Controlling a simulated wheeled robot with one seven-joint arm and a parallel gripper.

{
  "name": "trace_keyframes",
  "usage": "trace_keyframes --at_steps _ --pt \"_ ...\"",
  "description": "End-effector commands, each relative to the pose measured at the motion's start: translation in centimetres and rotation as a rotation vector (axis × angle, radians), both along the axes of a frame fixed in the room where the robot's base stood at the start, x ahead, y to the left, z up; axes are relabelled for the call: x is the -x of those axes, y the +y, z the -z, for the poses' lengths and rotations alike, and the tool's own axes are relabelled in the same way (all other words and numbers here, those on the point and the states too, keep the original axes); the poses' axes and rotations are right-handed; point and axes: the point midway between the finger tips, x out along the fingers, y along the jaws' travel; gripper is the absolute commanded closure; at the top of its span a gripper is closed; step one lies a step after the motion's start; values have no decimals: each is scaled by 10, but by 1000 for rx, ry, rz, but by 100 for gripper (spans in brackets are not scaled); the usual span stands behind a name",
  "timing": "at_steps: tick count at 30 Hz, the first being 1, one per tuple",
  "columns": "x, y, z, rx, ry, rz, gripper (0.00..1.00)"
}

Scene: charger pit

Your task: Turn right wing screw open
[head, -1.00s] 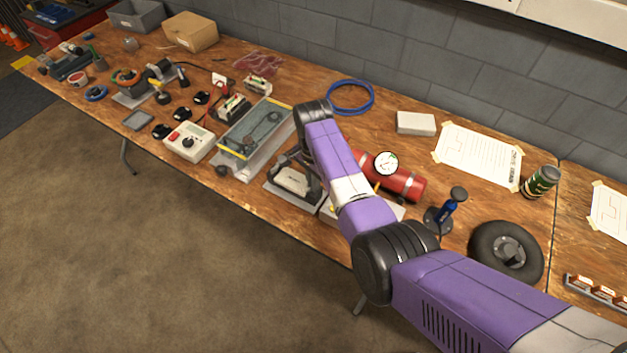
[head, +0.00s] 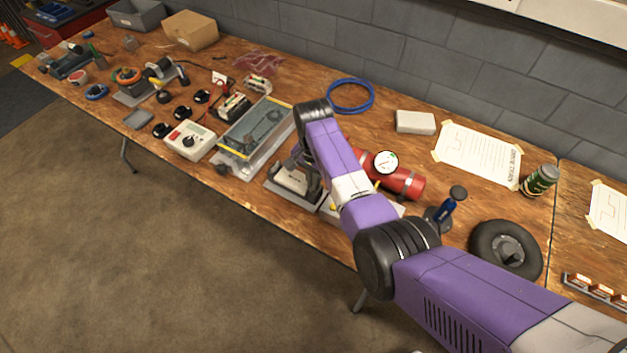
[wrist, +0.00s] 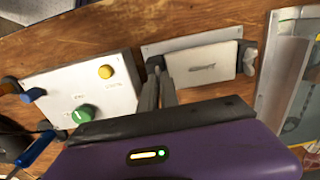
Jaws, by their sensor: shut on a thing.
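A white block (wrist: 203,66) with a dark label sits on a grey plate (wrist: 190,43) in the wrist view. A dark wing screw (wrist: 247,58) is at its picture-right end. The other wing screw is at the picture-left end, between my fingertips and mostly hidden; this is the right-hand end in the head view. My gripper (wrist: 159,74) is shut on this right wing screw, its fingers beside the block. In the head view the block (head: 291,178) shows below my wrist, and my arm hides its right side.
A white control box (wrist: 80,95) with a green knob and yellow button stands close beside the plate. A clear-lidded tray (head: 252,135) is on the other side. Behind my arm lies a red cylinder with a gauge (head: 386,162). The floor in front is clear.

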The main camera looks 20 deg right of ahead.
Motion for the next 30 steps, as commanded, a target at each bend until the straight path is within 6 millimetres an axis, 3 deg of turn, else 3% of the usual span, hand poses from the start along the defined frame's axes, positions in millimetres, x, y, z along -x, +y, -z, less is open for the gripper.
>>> trace_keyframes --at_steps 1,3,5,17,30 --pt "0 1 -1 -1 1 -2 100" --pt "0 1 -1 -1 1 -2 81" --pt "0 1 -1 -1 1 -2 73" --pt "-1 0 -7 0 -3 0 73" --pt "-1 1 -70 0 -3 -1 73"
